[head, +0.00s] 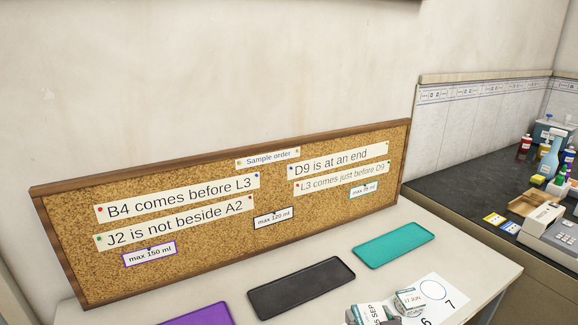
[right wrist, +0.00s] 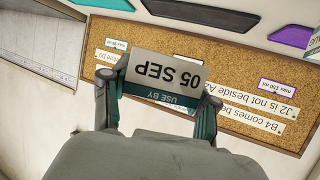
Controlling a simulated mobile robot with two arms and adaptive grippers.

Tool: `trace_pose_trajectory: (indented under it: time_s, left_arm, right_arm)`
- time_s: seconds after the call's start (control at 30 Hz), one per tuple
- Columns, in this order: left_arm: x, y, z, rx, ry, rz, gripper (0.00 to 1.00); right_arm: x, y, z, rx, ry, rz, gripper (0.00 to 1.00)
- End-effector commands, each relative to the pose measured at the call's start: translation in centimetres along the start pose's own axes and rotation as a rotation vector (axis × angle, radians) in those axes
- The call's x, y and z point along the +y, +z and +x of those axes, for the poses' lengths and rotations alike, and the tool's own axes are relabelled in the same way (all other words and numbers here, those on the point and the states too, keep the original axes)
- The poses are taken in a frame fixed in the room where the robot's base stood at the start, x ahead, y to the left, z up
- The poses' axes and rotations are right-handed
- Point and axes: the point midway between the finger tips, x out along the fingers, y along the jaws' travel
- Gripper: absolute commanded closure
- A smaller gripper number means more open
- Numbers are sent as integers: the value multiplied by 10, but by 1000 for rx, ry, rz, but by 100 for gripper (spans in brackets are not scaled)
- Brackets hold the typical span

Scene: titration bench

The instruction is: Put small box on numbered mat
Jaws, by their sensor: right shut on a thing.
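The small box (right wrist: 165,78) is grey-white with a dark teal band; in the right wrist view it reads "05 SEP" and "USE BY", upside down. My right gripper (right wrist: 159,88) is shut on it, with a finger on each side. In the head view the same box (head: 368,314) shows at the bottom edge, cut off by the frame. The white numbered mat (head: 445,288) is at the bottom right, with a circle and the numbers 6 and 7 visible. The gap between box and mat cannot be told. My left gripper is out of view.
Purple (head: 197,315), black (head: 301,289) and teal (head: 394,245) trays lie before the corkboard (head: 75,247). A dark side bench (head: 465,200) with bottles and an instrument is at right.

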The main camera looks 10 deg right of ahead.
Motion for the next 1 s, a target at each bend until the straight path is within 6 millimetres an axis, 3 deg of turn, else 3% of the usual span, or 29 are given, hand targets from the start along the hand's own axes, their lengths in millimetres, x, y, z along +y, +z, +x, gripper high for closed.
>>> trace_pose_trajectory:
  time_s: [0.23, 0.37, 0.47, 0.6, 0.73, 0.83, 1.0]
  left_arm:
    - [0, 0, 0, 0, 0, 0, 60]
    - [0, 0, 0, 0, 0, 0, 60]
    - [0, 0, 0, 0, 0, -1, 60]
    - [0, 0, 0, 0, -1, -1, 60]
    - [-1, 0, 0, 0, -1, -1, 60]
    - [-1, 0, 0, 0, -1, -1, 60]
    - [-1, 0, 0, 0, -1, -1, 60]
  right_arm:
    - [2, -1, 2, 1, 8, 3, 75]
    - [25, -8, 17, 3, 108, 46, 75]
    - [60, -17, 36, 3, 258, 111, 75]
    - [125, -27, 57, -1, 553, 236, 75]
    - [180, -25, 62, -5, 855, 362, 75]
    - [206, -18, 59, -7, 1046, 438, 75]
    - [225, -7, 50, -4, 1262, 526, 75]
